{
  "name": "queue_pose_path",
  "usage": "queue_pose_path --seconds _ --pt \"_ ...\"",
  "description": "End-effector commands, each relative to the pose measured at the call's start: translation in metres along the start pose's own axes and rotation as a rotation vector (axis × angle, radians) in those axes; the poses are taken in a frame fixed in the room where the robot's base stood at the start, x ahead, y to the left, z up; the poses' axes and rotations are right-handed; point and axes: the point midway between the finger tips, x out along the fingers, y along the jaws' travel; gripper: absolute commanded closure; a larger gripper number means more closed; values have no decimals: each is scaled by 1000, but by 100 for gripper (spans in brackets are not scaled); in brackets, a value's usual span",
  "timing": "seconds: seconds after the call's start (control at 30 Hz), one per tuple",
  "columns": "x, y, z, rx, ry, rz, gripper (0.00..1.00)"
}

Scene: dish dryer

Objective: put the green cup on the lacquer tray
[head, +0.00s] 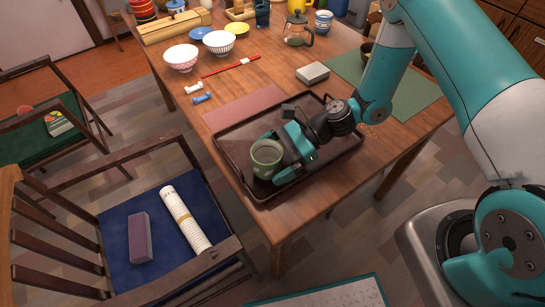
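A reddish mat (243,108) lies behind the tray, and a green mat (418,97) lies right. A grey box (312,73), red chopsticks (231,68), bowls (219,42) and a glass pot (297,29) stand farther back. A chair (120,225) is at the left front.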

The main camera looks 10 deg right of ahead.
Motion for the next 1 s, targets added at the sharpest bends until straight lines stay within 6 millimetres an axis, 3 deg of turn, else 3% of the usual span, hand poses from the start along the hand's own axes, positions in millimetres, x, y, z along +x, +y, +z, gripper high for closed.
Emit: queue_pose_path --seconds 0.37,0.8,1.0 --pt "-6 0 3 0 0 -2 1" --pt "-94 -1 3 0 1 -4 1" --pt "-118 0 3 -3 1 -2 1"
